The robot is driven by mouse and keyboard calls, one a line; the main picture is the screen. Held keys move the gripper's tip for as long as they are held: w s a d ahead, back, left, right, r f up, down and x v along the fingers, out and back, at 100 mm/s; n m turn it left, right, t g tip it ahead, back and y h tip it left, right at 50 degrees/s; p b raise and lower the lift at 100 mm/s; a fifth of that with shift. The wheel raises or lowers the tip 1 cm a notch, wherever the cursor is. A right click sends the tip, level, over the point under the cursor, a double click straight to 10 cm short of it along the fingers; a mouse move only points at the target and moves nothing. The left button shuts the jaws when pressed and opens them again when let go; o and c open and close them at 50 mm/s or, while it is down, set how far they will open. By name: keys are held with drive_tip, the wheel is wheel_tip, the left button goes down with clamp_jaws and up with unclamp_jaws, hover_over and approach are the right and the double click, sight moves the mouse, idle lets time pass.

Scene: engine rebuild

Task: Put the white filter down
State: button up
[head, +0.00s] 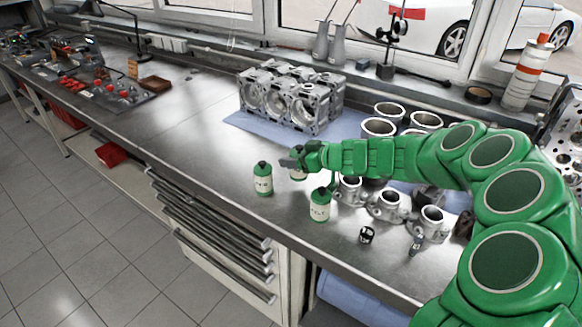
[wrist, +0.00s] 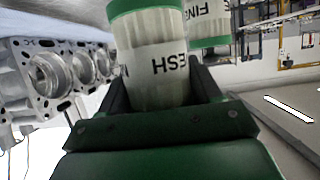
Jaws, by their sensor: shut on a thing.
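The white filter is a canister with a white body and green ends. In the wrist view the white filter (wrist: 155,62) stands between my gripper's dark fingers (wrist: 157,95), with part of a label ending in "ESH" showing. In the head view my gripper (head: 292,160) is shut on the filter (head: 299,177) above the bench, behind two similar canisters. The fingers and wrist hide part of it. I cannot tell whether its base touches the bench.
One green-capped canister (head: 263,180) stands just left of my gripper, another (head: 320,206) in front of it. An engine block (head: 290,98) sits behind on a blue mat (head: 252,128). Metal parts (head: 387,206) lie to the right. The bench (head: 190,130) is clear on the left.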

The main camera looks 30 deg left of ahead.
sight(303, 149)
drive_tip(key=shift+f, duration=2.15)
drive_tip(key=o, duration=1.2)
drive_tip(key=shift+f, duration=0.15)
drive_tip(key=shift+c, duration=0.2)
drive_tip(key=shift+d+r, duration=0.15)
drive_tip(key=shift+r, duration=0.1)
drive_tip(key=v, duration=0.4)
drive_tip(key=shift+w+d+r, duration=0.1)
drive_tip(key=shift+d, duration=0.15)
drive_tip(key=shift+d+r, duration=0.1)
drive_tip(key=shift+r, duration=3.4)
